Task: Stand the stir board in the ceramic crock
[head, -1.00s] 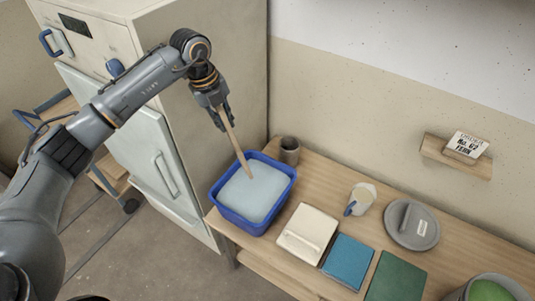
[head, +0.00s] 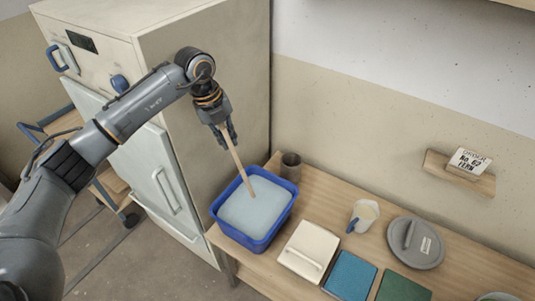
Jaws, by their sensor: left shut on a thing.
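My left gripper (head: 224,137) is shut on the upper end of the wooden stir board (head: 238,166). The board tilts, and its lower end is in the pale liquid inside the blue tub (head: 241,243). A small grey-brown crock (head: 290,167) stands on the table behind the tub, close to the wall. It is upright, and its inside looks dark. The gripper is above the tub, to the left of the crock. My right gripper is not in view.
A large cabinet (head: 215,90) stands left of the tub. A sign shelf (head: 458,174) is on the wall.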

